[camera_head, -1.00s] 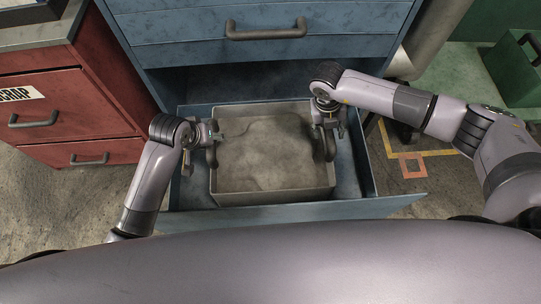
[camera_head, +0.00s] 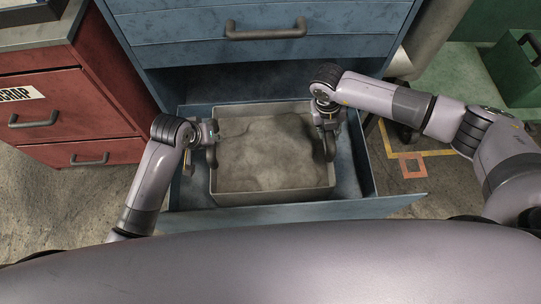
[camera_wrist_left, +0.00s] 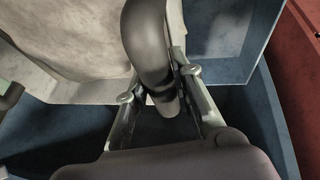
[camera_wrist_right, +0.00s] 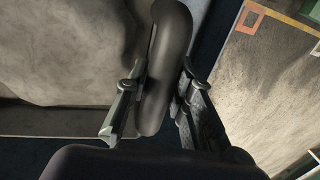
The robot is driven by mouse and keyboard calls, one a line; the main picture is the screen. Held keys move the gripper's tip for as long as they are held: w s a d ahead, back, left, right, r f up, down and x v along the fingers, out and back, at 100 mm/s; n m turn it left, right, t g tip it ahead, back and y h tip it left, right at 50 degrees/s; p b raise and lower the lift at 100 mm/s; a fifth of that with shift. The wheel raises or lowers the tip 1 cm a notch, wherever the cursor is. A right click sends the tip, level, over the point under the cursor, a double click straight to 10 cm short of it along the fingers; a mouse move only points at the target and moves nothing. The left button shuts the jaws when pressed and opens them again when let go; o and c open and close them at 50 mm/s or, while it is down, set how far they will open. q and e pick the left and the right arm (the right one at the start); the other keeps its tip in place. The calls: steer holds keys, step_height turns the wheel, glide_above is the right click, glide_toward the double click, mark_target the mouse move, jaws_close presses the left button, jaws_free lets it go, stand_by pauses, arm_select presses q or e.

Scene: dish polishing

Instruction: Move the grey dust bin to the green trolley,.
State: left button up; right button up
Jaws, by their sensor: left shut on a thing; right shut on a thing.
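The grey dust bin (camera_head: 272,195) sits inside the open blue drawer (camera_head: 290,214), filled with grey-brown dust. My left gripper (camera_head: 212,146) is at the bin's left side, shut on its dark curved handle, which shows in the left wrist view (camera_wrist_left: 150,45). My right gripper (camera_head: 328,138) is at the bin's right side, shut on the other dark handle, seen between the fingers in the right wrist view (camera_wrist_right: 165,75). The green trolley is not clearly identifiable; a green surface (camera_head: 460,75) shows at the upper right.
The blue cabinet (camera_head: 265,50) stands behind the drawer. A red cabinet (camera_head: 70,110) labelled SCRAP stands at the left. A green box (camera_head: 515,72) rests on the green surface. Yellow and orange markings (camera_head: 411,166) lie on the floor at right.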

arm_select(q)
jaws_close()
arm_select(e)
jaws_close()
arm_select(q)
steer(key=shift+w+r, duration=0.25)
steer(key=shift+r, duration=0.05)
arm_select(e)
steer(key=shift+w+r, duration=0.2)
steer(key=shift+r, duration=0.05)
arm_select(q)
steer(key=shift+r, duration=0.1)
